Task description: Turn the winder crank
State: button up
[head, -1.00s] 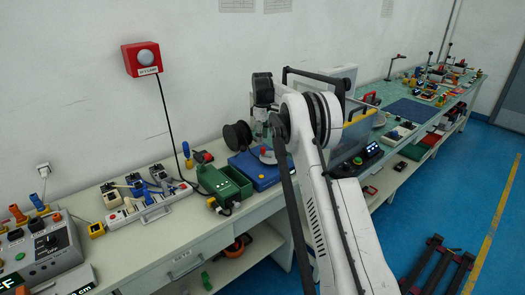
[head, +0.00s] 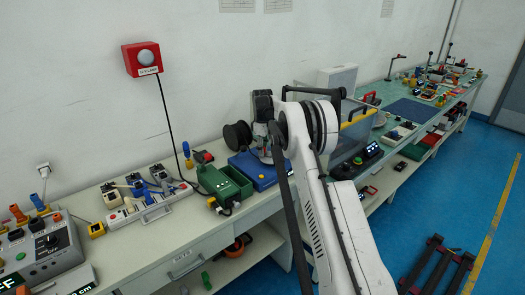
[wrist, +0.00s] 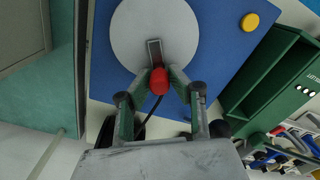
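The winder has a round grey disc (wrist: 128,32) on a blue base (wrist: 225,50), with a short metal crank arm (wrist: 154,50) ending in a red knob (wrist: 159,80). My gripper (wrist: 158,74) reaches over the crank in the wrist view, one fingertip close on each side of the red knob. Whether the fingers touch the knob is unclear. In the head view my gripper (head: 264,148) points down over the winder's blue base (head: 245,165), hiding the crank.
A green box (head: 222,182) stands left of the winder, also seen in the wrist view (wrist: 262,85). A black spool (head: 237,135) is behind it. A clear bin with a yellow strip (head: 356,119) stands to the right. A yellow button (wrist: 250,21) sits on the blue base.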

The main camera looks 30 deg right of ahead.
grip_shut()
jog(key=m+b, duration=0.1)
jog(key=d+m, duration=0.1)
jog(key=m, duration=0.1)
jog(key=shift+w+b, duration=0.35)
jog(key=shift+w+d+m+b, duration=0.1)
jog(key=shift+d+m+b, duration=0.3)
jog(key=shift+m, duration=1.05)
jog(key=shift+w+d+m+b, duration=0.15)
jog(key=shift+d+m, duration=0.4)
jog(key=shift+m, duration=0.9)
jog(key=o, duration=0.6)
grip_release()
jog(key=shift+r, duration=0.15)
